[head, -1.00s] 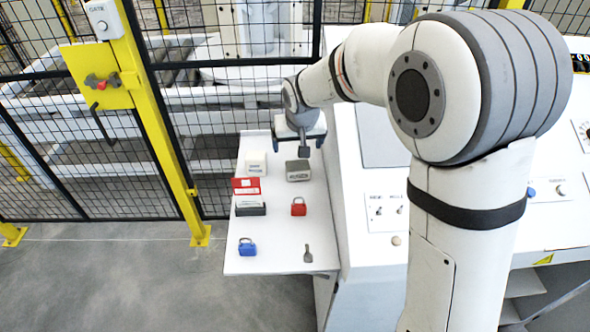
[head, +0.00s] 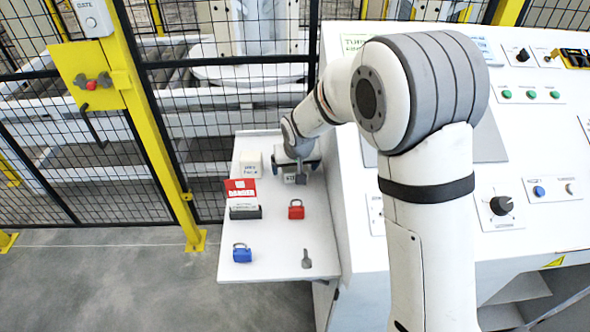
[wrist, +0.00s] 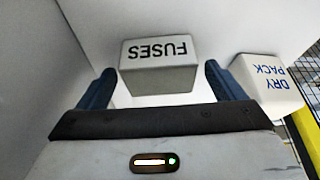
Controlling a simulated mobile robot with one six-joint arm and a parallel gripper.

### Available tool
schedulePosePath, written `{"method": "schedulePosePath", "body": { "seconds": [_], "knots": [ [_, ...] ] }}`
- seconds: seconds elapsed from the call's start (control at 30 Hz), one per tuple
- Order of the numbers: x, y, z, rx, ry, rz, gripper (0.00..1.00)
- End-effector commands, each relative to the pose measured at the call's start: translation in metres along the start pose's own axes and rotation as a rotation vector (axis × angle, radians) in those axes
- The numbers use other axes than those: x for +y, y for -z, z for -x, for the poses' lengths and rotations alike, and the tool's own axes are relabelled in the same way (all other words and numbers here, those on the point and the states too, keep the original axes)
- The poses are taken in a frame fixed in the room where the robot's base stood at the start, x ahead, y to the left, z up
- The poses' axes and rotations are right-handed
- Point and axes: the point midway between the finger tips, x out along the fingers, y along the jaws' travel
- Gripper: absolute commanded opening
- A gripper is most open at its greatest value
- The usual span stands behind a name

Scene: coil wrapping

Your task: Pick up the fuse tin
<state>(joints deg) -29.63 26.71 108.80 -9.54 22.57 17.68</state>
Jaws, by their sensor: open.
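The fuse tin (wrist: 160,80) is a pale grey box with the word FUSES on it, upside down in the wrist view. It stands on the white side shelf (head: 270,262). My gripper (wrist: 158,74) is open, with one blue finger on each side of the tin and visible gaps between. In the head view, my gripper (head: 300,172) is low over the tin (head: 289,179) and hides most of it.
A white dry pack box (head: 251,164) stands close left of the tin; the wrist view shows it just outside one finger (wrist: 268,85). A red danger sign (head: 241,190), red padlock (head: 296,210), blue padlock (head: 242,253) and key (head: 306,259) are nearer the front. The control console (head: 350,190) rises at right.

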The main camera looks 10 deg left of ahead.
Motion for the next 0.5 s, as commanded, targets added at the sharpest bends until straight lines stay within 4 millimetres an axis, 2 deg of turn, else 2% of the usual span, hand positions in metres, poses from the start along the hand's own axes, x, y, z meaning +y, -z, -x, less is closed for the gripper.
{"method": "schedulePosePath", "body": {
  "seconds": [0.3, 0.5],
  "knots": [
    [-0.0003, 0.0001, -0.0064, 0.001, 0.0, 0.0, 0.89],
    [-0.0005, 0.0, -0.0063, 0.0, 0.0, 0.0, 0.73]
  ]
}}
